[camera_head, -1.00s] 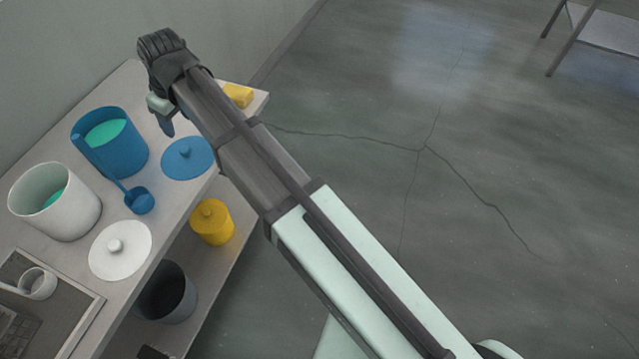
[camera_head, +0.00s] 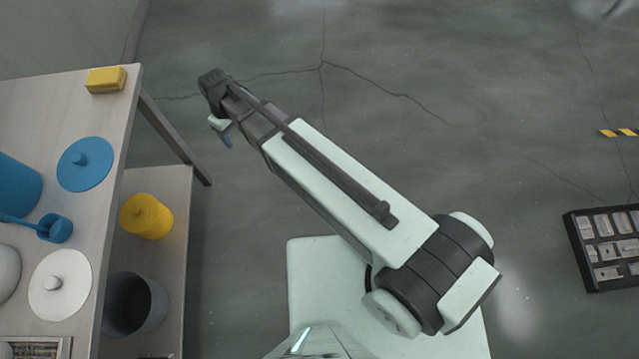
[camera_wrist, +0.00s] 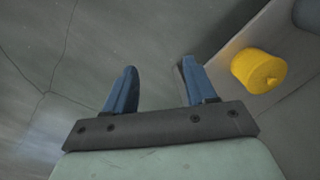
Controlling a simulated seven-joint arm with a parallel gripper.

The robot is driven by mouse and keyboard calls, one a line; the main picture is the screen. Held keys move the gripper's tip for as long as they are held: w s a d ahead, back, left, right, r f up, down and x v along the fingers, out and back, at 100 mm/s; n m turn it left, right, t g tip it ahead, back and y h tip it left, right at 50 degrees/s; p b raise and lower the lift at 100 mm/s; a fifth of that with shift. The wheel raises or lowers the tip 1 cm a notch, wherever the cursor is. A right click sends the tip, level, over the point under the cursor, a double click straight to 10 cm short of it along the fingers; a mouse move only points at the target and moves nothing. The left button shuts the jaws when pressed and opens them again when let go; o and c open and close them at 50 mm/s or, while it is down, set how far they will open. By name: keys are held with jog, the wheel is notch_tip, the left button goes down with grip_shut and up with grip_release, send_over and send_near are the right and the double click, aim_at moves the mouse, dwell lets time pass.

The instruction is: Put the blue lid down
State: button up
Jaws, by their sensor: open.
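The blue lid (camera_head: 85,164), a flat disc with a small knob, lies flat on the table top near its right edge. My gripper (camera_head: 225,138) is to the right of the table, over the floor and clear of the lid. In the wrist view its two blue fingers (camera_wrist: 155,85) are spread apart with nothing between them. The blue lid does not show in the wrist view. A blue pot (camera_head: 16,186), cut off by the picture's left edge, stands on the table beside the lid.
A blue ladle (camera_head: 54,228), a white lid (camera_head: 60,284) and a yellow block (camera_head: 106,79) rest on the table. A yellow canister (camera_head: 146,216) and a dark bin (camera_head: 135,303) stand on the lower shelf. The yellow canister also shows in the wrist view (camera_wrist: 258,70). Open floor lies right of the table.

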jog(key=s+d+f+m+g, duration=0.1)
jog(key=s+d+f+m, duration=0.15)
jog(key=d+f, duration=0.4)
jog(key=s+d+f+m+g+h, duration=0.1)
jog(key=s+d+f, duration=0.25)
jog(key=d, duration=0.65)
jog(key=s+d+f+m, duration=0.2)
jog(key=d+f, duration=0.3)
jog(key=d, duration=0.3)
jog(key=s+d+f+m+g, duration=0.1)
jog(key=s+d+f+m, duration=0.1)
jog(key=s+d, duration=0.5)
jog(key=s+d+f+m+g+y, duration=0.1)
jog(key=s+d+f, duration=0.4)
jog(key=s, duration=0.7)
jog(key=shift+d+f+m+g, duration=0.2)
jog(key=shift+d+m+g, duration=0.55)
jog(key=shift+d+g, duration=0.1)
